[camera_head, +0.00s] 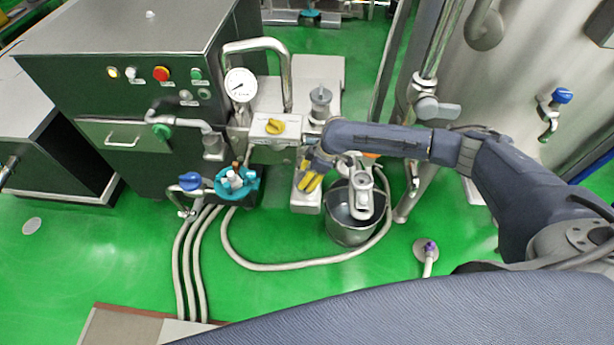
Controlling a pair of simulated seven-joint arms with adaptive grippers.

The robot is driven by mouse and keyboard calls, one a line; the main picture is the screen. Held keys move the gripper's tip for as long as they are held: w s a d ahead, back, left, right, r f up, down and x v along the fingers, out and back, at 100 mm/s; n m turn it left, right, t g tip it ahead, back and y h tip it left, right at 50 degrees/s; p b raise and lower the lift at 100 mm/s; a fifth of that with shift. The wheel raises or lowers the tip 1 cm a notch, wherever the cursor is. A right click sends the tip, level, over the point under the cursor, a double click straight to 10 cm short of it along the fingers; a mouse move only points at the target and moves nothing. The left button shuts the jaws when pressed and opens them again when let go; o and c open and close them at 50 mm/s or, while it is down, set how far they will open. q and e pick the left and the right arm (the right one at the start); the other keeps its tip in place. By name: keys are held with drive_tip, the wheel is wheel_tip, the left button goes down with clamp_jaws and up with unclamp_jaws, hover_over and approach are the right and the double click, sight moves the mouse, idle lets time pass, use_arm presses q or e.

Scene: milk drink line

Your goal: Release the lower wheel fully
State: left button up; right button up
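A yellow wheel or handle (311,183) sits low on the pale metal body in the middle of the head view; it seems to be the lower wheel. A second yellow knob (274,126) sits higher, on top of the same body. My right arm comes in from the right, and its gripper (316,164) is at the lower yellow wheel, just above it in the picture. The gripper partly covers the wheel. I cannot tell whether the fingers touch it, or are open or shut. My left gripper is not in view.
A metal bucket (351,228) stands on the green floor below my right forearm. A teal valve unit (237,183) and hoses (196,262) lie to the left. A pressure gauge (240,86) and a dark cabinet (140,110) stand behind. A steel tank (540,60) is at the right.

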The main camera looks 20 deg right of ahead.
drive_tip(key=shift+w+a+r, duration=0.1)
drive_tip(key=shift+a+r, duration=0.05)
drive_tip(key=shift+a, duration=0.1)
drive_tip(key=o, duration=1)
drive_tip(key=shift+c, duration=0.2)
drive_tip(key=o, duration=0.4)
drive_tip(key=shift+d, duration=0.1)
drive_tip(key=shift+v, duration=5.9)
